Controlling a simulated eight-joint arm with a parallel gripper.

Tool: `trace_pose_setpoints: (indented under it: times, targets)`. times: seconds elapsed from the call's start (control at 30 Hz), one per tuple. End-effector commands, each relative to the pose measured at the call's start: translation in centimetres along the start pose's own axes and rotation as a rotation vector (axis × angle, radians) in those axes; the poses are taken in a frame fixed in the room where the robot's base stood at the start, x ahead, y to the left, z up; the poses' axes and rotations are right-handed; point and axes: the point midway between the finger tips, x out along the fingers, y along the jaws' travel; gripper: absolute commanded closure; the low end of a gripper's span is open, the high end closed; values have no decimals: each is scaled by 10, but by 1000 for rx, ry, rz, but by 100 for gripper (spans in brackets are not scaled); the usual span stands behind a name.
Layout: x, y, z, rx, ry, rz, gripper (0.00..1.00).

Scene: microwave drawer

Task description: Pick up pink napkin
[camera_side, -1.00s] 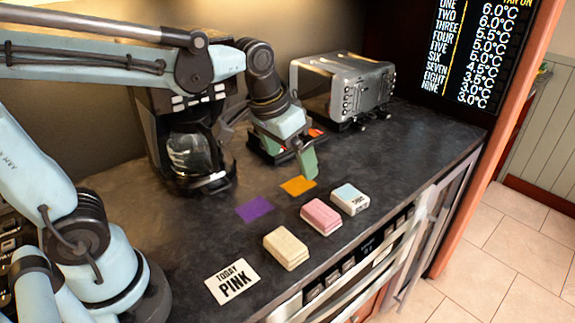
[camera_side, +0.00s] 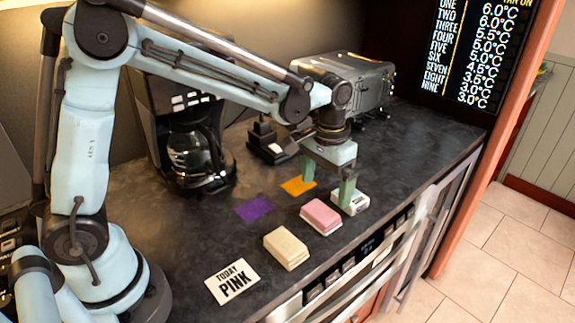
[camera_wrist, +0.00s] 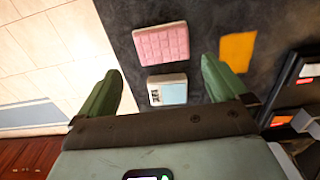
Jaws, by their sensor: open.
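The pink napkin (camera_side: 321,217) is a folded stack lying on the dark counter, between a cream stack and a white-and-blue block. In the wrist view the pink napkin (camera_wrist: 161,43) lies ahead of the fingers, beyond the block. My gripper (camera_side: 327,195) is open with green fingers pointing down, beside and behind the pink napkin. One finger is in front of the white-and-blue block (camera_side: 359,203) in the side view. In the wrist view the block (camera_wrist: 168,90) shows between the fingertips of my gripper (camera_wrist: 160,82). Nothing is held.
A cream stack (camera_side: 285,249) and a card reading "TODAY PINK" (camera_side: 232,282) lie to the left. Purple (camera_side: 254,208) and orange (camera_side: 298,187) squares lie behind. A coffee maker (camera_side: 185,125) and toaster (camera_side: 342,84) stand at the back. The counter's front edge is close.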

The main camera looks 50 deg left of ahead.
Motion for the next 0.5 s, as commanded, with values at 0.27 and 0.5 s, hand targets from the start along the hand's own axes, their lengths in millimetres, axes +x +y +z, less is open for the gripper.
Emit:
trace_pose_setpoints:
  times: [0.27, 0.5]
  targets:
    - [20, 0, 0, 0, 1, 0, 0]
    - [49, -3, 2, -1, 1, 0, 0]
